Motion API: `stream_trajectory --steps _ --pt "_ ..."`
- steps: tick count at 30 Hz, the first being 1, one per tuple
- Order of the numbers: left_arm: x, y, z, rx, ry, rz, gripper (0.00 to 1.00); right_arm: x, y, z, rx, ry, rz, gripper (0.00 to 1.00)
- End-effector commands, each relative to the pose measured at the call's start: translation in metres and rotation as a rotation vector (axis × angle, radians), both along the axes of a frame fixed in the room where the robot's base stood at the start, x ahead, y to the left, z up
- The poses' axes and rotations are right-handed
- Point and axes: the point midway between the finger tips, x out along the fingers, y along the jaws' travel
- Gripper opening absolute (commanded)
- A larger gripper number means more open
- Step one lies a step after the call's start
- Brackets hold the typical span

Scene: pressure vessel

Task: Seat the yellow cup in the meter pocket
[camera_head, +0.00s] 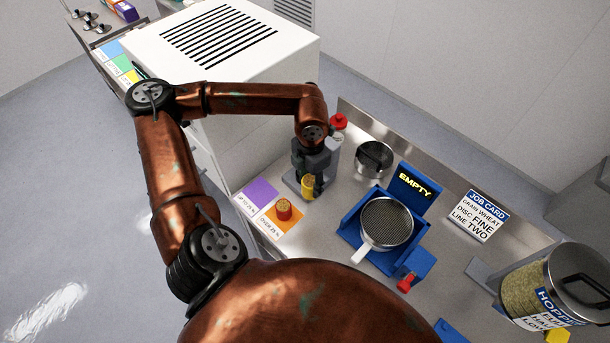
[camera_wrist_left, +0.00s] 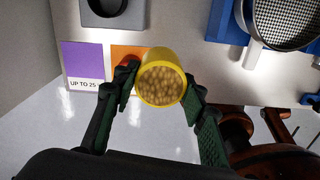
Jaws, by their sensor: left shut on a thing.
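The yellow cup (camera_wrist_left: 162,80), filled with round tan grains, is between the fingers of my left gripper (camera_wrist_left: 160,95). In the head view the cup (camera_head: 308,187) shows just below my left gripper (camera_head: 310,175), above the left part of the steel bench. The gripper is shut on it. A grey block (camera_head: 292,182) stands beside and behind the cup in the head view, partly hidden by the gripper. In the wrist view a dark grey block with a rounded recess (camera_wrist_left: 104,8) is at the top edge, apart from the cup; it looks like the meter pocket. My right gripper is out of view.
An orange-red cup (camera_head: 284,209) stands on an orange card beside a purple card (camera_head: 259,192). A blue stand (camera_head: 348,229) holds a round sieve (camera_head: 387,222). A red-capped bottle (camera_head: 338,123), a steel pot (camera_head: 374,158) and a hopper (camera_head: 545,290) are also on the bench.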

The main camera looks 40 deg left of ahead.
Motion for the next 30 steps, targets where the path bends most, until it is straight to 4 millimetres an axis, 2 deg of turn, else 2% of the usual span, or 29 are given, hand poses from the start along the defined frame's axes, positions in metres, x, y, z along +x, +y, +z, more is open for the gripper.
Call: stream_trajectory --steps 3,6,11,14,23,30 --pt "-0.007 0.006 0.005 0.001 0.001 0.202 0.13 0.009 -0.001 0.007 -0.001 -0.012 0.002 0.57" --pt "-0.011 0.009 0.006 0.002 0.003 0.319 0.13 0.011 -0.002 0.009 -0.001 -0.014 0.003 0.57" --pt "-0.01 0.014 0.004 0.001 0.004 0.405 0.13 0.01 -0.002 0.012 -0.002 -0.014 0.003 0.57" --pt "0.002 0.024 -0.001 0.002 0.005 0.416 0.13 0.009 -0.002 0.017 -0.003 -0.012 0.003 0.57" --pt "0.057 0.068 -0.032 0.002 0.004 0.413 0.13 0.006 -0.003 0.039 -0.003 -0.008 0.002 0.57" --pt "0.083 0.089 -0.074 0.002 0.005 0.41 0.13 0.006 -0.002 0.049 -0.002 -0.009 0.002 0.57"
